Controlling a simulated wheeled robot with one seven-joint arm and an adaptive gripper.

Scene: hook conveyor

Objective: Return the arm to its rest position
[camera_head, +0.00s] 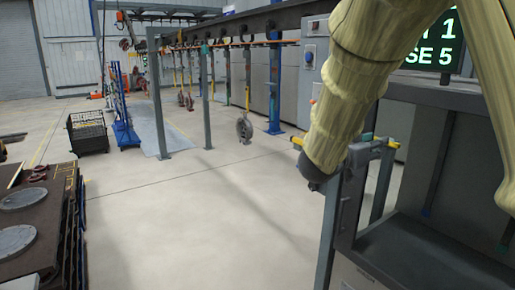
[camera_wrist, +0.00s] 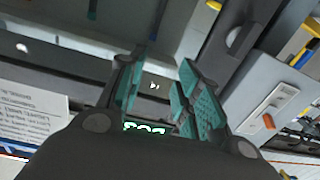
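My arm (camera_head: 362,75), in a yellowish sleeve, hangs down across the right side of the head view. My gripper cannot be made out in the head view. In the wrist view my gripper (camera_wrist: 158,82) shows two fingers with teal pads, spread apart with a gap between them. Nothing shows between the pads. Behind the fingers are grey panels and a small lit green display (camera_wrist: 145,128).
An overhead rail (camera_head: 245,25) carries hanging hooks, one with a round metal part (camera_head: 244,128). A grey cabinet (camera_head: 450,245) stands close at right. A dark table (camera_head: 40,225) with round discs is at left, near a black wire bin (camera_head: 88,133). The middle floor is clear.

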